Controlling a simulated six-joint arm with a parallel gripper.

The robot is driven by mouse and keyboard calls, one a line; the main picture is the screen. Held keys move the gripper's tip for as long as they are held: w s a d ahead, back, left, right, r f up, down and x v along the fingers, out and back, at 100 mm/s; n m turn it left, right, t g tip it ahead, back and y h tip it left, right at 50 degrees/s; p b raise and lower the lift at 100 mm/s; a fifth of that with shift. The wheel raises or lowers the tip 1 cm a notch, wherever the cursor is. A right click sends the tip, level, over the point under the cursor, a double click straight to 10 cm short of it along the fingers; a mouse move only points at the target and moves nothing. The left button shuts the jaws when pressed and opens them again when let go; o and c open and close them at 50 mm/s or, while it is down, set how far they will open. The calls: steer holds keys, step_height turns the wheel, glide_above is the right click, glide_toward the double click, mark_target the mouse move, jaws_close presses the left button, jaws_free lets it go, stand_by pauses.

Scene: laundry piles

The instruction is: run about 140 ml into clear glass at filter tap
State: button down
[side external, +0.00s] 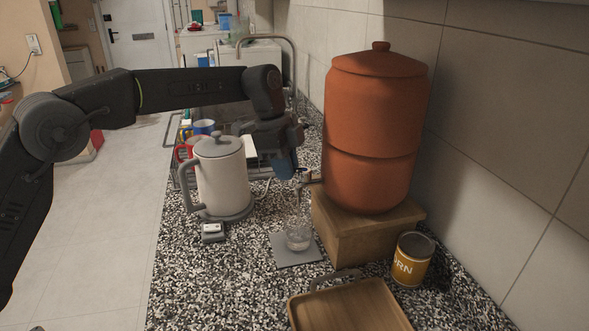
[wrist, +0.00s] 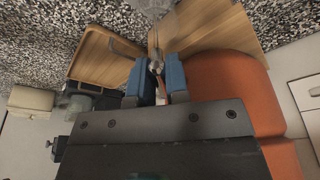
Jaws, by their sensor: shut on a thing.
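The terracotta filter (side external: 375,135) stands on a wooden block, with its small metal tap (side external: 312,181) sticking out to the left. My gripper (side external: 291,170) is at the tap, and its blue fingers are shut on the tap's handle. The wrist view shows the tap (wrist: 156,66) between the fingertips (wrist: 160,72). The clear glass (side external: 298,238) stands upright below the tap on a grey mat (side external: 283,262). Some clear water seems to lie low in the glass; its exact level is hard to read. The glass (wrist: 152,8) shows only partly at the wrist view's top edge. I cannot clearly tell whether water is running.
A white kettle (side external: 222,180) on its base stands left of the glass, with mugs and a dish rack behind. The wooden block (side external: 350,237) is right of the glass. A corn can (side external: 412,260) and a wooden tray (side external: 350,305) are in front. The counter's front left is clear.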

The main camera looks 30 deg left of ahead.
steer(key=shift+s+d+n, duration=0.1)
steer(key=shift+s+n, duration=0.1)
steer(key=shift+n, duration=0.4)
steer(key=n, duration=0.1)
steer(key=s+n+t, duration=0.1)
steer(key=shift+d+n, duration=0.2)
steer(key=shift+n, duration=0.5)
steer(key=shift+s+d+n+t+y, duration=0.15)
steer(key=shift+s+d+n+y, duration=0.1)
steer(key=shift+n, duration=0.55)
steer(key=shift+s+d+n+t+y, duration=0.15)
steer(key=shift+s+n, duration=0.1)
steer(key=shift+n, duration=0.55)
